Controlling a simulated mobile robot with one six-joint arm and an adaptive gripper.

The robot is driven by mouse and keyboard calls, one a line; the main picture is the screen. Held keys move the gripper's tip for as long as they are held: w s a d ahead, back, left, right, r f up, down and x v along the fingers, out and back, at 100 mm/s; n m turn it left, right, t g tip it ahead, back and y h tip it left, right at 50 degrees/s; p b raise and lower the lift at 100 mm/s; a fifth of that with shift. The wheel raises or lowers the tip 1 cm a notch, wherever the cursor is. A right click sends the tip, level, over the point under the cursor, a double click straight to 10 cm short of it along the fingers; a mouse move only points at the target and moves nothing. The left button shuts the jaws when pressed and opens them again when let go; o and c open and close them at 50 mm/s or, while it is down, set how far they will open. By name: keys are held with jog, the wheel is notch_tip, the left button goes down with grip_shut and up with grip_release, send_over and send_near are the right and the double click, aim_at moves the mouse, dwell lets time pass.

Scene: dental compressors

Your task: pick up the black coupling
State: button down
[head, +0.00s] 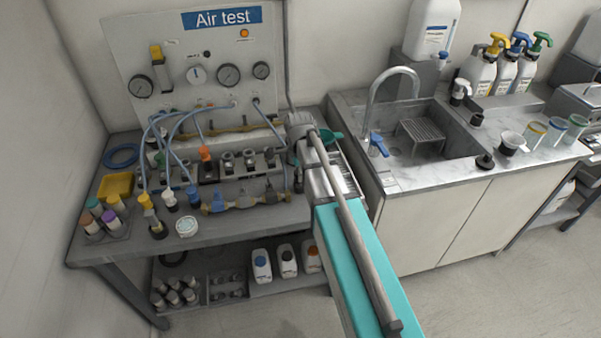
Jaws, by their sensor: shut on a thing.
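My arm reaches up from the lower right, over the right end of the test bench (240,232). My gripper (299,151) is at its far end, beside the row of fittings on the bench. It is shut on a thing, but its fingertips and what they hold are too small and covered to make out. I cannot pick out the black coupling with certainty. Yellow (146,201), white (169,199), blue (192,194) and orange (205,154) hose couplings show to the left of the gripper.
Behind the bench stands the Air test panel (190,50) with gauges and looping pale blue hoses. A yellow tray (116,186) and capped tubes (101,221) are at the left. The sink (432,140) and counter lie to the right. Bottles (287,262) stand on the lower shelf.

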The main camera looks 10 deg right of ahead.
jog(key=shift+r+p, duration=0.4)
jog(key=shift+r, duration=0.25)
jog(key=s+r+p, duration=1)
jog(key=s, duration=0.4)
jog(key=shift+d, duration=0.1)
jog(key=shift+w, duration=0.15)
